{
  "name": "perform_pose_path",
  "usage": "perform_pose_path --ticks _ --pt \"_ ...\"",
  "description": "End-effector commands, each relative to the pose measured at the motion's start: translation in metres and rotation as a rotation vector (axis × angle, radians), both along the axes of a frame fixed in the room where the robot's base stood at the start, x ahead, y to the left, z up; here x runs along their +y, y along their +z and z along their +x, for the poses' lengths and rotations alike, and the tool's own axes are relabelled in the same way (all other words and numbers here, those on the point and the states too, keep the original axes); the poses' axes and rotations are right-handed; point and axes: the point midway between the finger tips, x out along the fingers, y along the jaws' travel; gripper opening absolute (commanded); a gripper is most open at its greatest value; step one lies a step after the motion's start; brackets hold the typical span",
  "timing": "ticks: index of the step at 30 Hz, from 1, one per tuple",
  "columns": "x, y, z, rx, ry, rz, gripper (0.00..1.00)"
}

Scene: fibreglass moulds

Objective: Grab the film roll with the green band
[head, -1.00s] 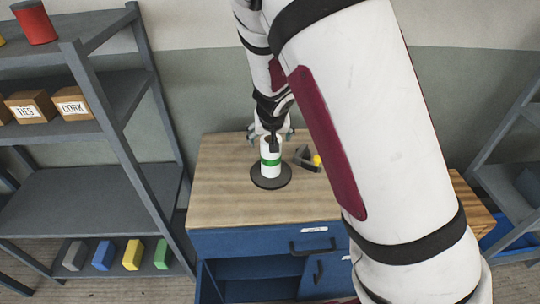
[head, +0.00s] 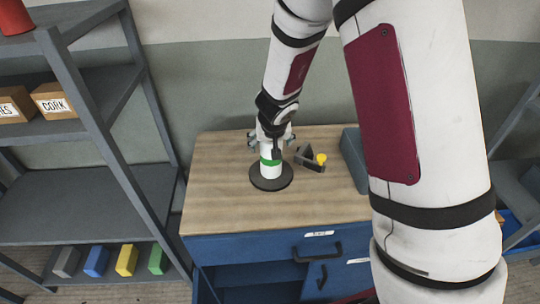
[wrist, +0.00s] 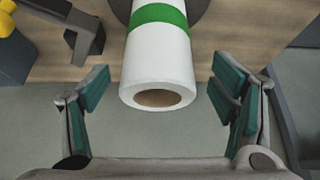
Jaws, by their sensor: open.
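The film roll with the green band (head: 271,171) is white and stands upright on a round dark base (head: 286,182) on the wooden-topped cabinet. In the wrist view the roll (wrist: 158,62) shows its hollow top end towards me, with the green band farther along it. In the wrist view my gripper (wrist: 165,100) is open, with one teal-padded finger on each side of the roll's near end and a gap on both sides. The fingers do not touch the roll.
Shelves (head: 90,195) stand at the left. The wooden top (head: 215,190) is clear left of the roll.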

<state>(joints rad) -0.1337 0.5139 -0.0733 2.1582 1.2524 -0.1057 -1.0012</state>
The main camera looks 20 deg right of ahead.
Motion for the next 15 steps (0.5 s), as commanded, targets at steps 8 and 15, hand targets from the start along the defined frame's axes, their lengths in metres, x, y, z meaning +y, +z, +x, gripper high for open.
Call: perform_pose_path --ticks 8,15 --pt "-0.005 -0.024 0.012 0.003 0.0 0.0 0.79" --pt "-0.006 -0.03 0.016 0.0 -0.001 0.0 0.79"
